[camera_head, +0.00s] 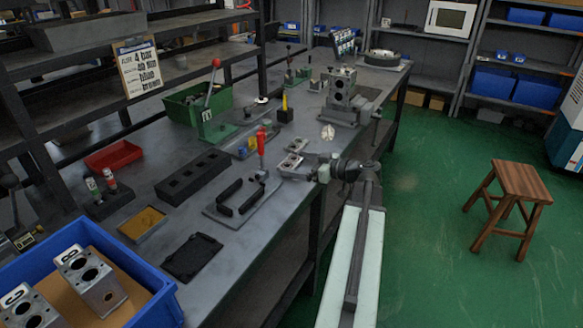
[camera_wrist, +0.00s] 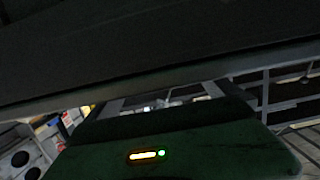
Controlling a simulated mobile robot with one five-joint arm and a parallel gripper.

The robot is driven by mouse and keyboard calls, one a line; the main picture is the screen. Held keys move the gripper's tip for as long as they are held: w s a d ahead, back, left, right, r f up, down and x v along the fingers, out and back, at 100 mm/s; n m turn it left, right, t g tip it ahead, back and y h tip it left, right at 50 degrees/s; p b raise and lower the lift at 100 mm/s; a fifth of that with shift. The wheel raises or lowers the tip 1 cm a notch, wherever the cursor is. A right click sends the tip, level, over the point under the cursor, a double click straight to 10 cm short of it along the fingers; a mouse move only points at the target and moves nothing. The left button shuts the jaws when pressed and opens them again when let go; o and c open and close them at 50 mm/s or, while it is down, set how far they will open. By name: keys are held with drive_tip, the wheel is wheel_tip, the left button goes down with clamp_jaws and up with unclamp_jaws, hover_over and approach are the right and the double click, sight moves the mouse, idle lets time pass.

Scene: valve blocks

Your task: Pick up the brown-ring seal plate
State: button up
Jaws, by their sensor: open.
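Two small silver plates with dark openings lie near the table's front edge in the head view: a nearer plate (camera_head: 289,162) and a farther plate (camera_head: 298,145). They are too small for me to tell a brown ring on either, so I cannot say which is the brown-ring seal plate. My gripper (camera_head: 306,174) is open, low at the table edge, just right of the nearer plate. I cannot tell whether it touches the plate. The wrist view is mostly filled by dark surfaces and shows no seal plate clearly.
A red-handled clamp fixture (camera_head: 240,197) stands left of my gripper. A grey valve block (camera_head: 341,95) stands behind it. A blue crate (camera_head: 160,285) with valve blocks is front left. A green bin (camera_head: 185,105) is farther back. A wooden stool (camera_head: 510,190) stands right on open floor.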

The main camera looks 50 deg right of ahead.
drive_tip(key=shift+w+a, duration=0.1)
drive_tip(key=shift+w, duration=0.3)
drive_tip(key=c, duration=1.4)
drive_tip(key=shift+r, duration=0.15)
